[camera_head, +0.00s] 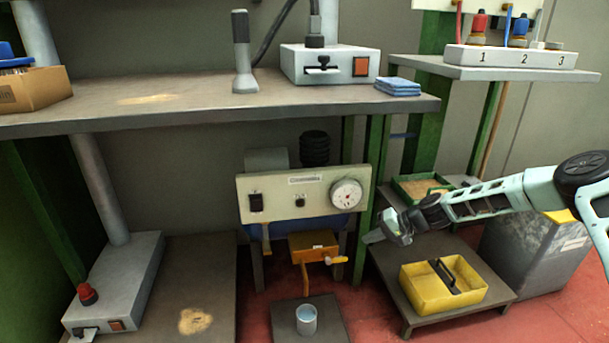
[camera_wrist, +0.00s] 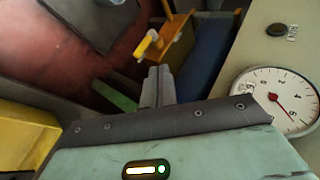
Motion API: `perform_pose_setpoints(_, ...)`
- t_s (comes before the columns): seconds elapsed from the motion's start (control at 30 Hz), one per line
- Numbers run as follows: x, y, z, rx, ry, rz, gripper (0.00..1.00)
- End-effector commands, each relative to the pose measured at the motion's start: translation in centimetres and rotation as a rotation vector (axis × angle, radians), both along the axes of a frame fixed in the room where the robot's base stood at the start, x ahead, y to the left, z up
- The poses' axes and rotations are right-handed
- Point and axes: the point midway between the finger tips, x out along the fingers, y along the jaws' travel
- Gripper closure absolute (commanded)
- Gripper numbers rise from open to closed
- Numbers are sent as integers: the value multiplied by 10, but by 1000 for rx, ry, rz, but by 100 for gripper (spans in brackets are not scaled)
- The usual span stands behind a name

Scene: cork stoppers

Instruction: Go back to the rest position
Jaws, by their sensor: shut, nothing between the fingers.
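My gripper (camera_head: 374,238) is at the end of my arm, which reaches in from the right in the head view. It hangs in the air just right of the orange valve block on the machine and above the low bench. In the wrist view my gripper (camera_wrist: 158,86) shows its two fingers together, with nothing between them. The wrist view also shows the dial gauge (camera_wrist: 282,101) on the right and the orange block with a yellow handle (camera_wrist: 150,44) beyond the fingertips. No cork stopper can be made out in either view.
A yellow divided tray (camera_head: 425,290) stands on the low bench below my arm. A green tray (camera_head: 408,188) is behind it. The machine panel (camera_head: 280,201) stands left of my gripper, with a cup (camera_head: 306,320) in front. A grey bin (camera_head: 530,255) stands under my arm.

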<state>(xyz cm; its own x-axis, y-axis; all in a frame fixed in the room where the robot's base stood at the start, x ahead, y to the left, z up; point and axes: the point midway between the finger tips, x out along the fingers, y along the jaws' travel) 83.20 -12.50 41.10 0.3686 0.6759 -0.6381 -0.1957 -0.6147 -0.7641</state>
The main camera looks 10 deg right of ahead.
Motion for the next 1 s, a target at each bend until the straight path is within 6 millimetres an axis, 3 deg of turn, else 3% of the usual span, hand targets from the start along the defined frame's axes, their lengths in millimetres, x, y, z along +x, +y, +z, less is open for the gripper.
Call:
perform_pose_setpoints(0.13, -12, 37, 22, -43, 5, 103, 100)
perform_pose_setpoints(0.23, -33, 80, 46, -106, 15, 229, 100)
perform_pose_setpoints(0.4, -91, 148, 89, -241, 39, 452, 100)
perform_pose_setpoints(0.5, -129, 178, 112, -325, 50, 564, 100)
perform_pose_setpoints(0.73, -224, 217, 161, -520, 57, 763, 100)
perform_pose_setpoints(1.0, -333, 221, 211, -724, 25, 902, 100)
